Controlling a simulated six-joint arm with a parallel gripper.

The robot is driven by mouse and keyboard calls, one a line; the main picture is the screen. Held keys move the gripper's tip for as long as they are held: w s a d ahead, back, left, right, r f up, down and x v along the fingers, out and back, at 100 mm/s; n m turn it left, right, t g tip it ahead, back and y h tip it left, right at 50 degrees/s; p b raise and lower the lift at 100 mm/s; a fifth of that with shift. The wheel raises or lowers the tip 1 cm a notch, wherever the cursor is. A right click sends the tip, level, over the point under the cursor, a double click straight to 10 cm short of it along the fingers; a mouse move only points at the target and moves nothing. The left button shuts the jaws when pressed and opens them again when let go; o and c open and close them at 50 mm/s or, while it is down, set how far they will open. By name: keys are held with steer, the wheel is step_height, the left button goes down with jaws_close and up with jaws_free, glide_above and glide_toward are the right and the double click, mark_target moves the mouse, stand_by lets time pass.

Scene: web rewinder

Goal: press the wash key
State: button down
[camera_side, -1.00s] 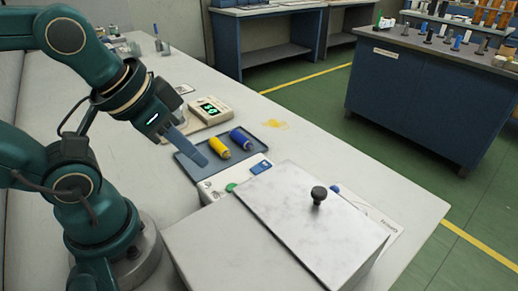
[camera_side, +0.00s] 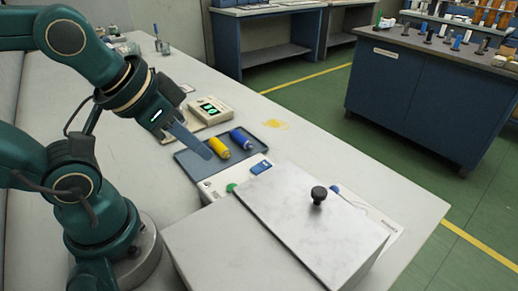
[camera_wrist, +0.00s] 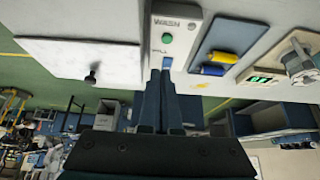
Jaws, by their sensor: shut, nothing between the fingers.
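The pale control panel (camera_side: 220,182) lies beyond the marble-topped cover in the side view. In the wrist view, dark lettering that seems to read "WASH" (camera_wrist: 168,22) stands near the green button (camera_wrist: 167,38); a small blue patch (camera_wrist: 167,62) lies just beyond my fingertips. My gripper (camera_side: 209,155) is shut and empty, its fingers slanting down above the panel's far side and the tray, apart from the button. It also shows in the wrist view (camera_wrist: 165,75).
The marble cover (camera_side: 300,225) with a black knob (camera_side: 318,194) rises beside the panel. A blue tray (camera_side: 188,160) holds a yellow bottle (camera_side: 220,149) and a blue bottle (camera_side: 241,138). A device with a green display (camera_side: 209,108) stands behind.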

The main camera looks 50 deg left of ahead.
steer(key=w+a+r+m+t+h, duration=0.1)
steer(key=w+a+r+m+t, duration=0.1)
steer(key=w+r+m+t, duration=1)
steer(key=d+f+m+g+h, duration=0.3)
steer(key=d+m+g+h, duration=0.2)
steer(key=m+g+h, duration=0.15)
steer(key=s+a+f+m+g, duration=0.1)
steer(key=s+a+f+g, duration=0.4)
steer(key=f, duration=0.5)
steer(key=shift+s+a+g, duration=0.35)
steer(key=shift+s+g, duration=0.3)
steer(key=shift+m, duration=0.25)
